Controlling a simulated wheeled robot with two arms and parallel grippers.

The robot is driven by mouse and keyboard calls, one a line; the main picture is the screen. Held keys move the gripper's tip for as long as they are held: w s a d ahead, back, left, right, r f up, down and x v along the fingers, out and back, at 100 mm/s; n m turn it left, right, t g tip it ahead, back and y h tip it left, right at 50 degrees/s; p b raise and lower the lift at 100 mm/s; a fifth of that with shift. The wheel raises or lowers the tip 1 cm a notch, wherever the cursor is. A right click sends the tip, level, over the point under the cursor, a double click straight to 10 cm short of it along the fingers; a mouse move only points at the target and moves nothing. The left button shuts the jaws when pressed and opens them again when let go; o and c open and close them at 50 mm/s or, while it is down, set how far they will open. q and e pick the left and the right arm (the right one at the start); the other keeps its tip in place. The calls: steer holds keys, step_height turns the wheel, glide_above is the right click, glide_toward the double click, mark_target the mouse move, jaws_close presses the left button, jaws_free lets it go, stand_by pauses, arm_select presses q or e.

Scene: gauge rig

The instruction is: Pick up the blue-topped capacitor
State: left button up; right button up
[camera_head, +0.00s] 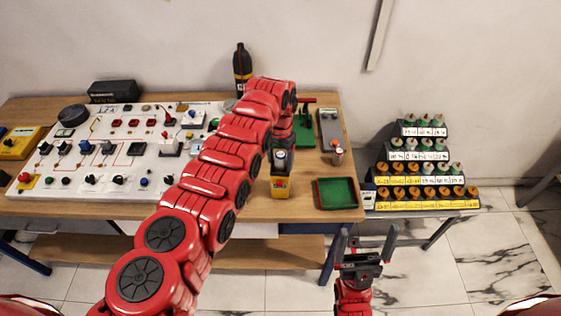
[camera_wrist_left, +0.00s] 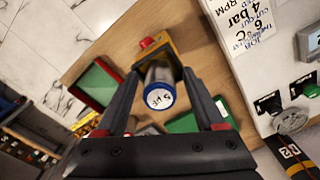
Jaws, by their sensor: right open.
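The blue-topped capacitor (camera_wrist_left: 160,92) is a silver cylinder with a blue rim and a white marked end. In the left wrist view it lies between the fingers of my left gripper (camera_wrist_left: 160,78), with a narrow gap on each side. The fingers look open around it. In the head view the capacitor (camera_head: 280,159) shows by the end of my left arm, close to a yellow box (camera_head: 282,188) with a red button; the arm hides most of that gripper. My right gripper (camera_head: 367,238) is open and empty, in front of the table's right end.
A green tray (camera_head: 337,206) lies at the table's front right, with a small silver cylinder (camera_head: 338,157) behind it. A white gauge panel (camera_head: 75,185) fills the left side. A stepped rack (camera_head: 425,205) of several capacitors stands to the right.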

arm_select(q)
jaws_close()
steer(key=shift+r, duration=0.15)
